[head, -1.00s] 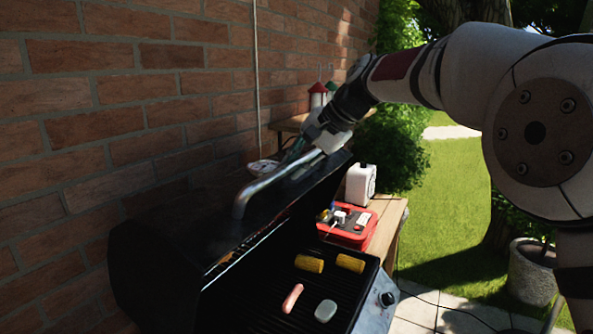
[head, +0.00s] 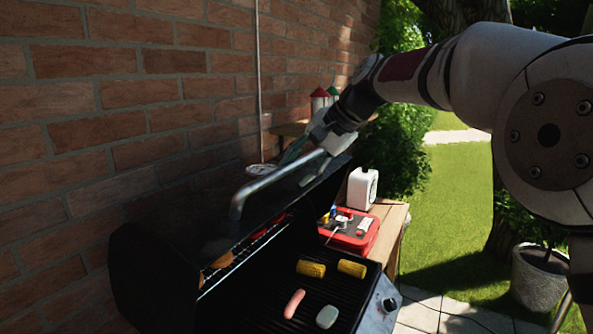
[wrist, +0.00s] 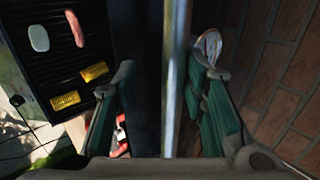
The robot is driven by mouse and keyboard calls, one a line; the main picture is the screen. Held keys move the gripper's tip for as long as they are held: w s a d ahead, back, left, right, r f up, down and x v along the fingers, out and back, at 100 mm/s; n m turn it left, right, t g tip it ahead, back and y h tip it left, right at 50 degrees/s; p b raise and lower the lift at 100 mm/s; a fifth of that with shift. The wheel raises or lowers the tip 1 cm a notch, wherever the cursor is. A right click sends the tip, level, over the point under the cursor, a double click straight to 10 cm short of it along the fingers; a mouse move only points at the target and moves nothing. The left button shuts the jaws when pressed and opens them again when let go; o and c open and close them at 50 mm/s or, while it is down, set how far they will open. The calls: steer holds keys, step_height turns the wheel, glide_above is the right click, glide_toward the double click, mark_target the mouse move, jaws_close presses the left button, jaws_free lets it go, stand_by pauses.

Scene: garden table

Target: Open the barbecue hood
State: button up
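The barbecue hood (head: 165,250) is black and stands raised, tilted back toward the brick wall, with the grill showing below it. Its silver bar handle (head: 262,185) runs along the hood; it also crosses the wrist view (wrist: 177,90) from top to bottom. My gripper (head: 296,152) is at the far end of the handle. In the wrist view, its green-padded fingers (wrist: 160,75) stand apart, one on each side of the bar. A gap shows on the left of the bar, and the right finger is close to it or touching; I cannot tell which.
Two corn pieces (head: 311,269), a sausage (head: 294,303) and a pale slab (head: 327,316) lie on the grill grate. A red-rimmed tray (head: 362,240) and a white box (head: 362,188) stand on the wooden side table. The brick wall (head: 120,100) is close behind the hood.

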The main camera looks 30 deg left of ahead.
steer(key=v, duration=1)
steer(key=shift+d+r, duration=0.25)
steer(key=shift+r, duration=0.1)
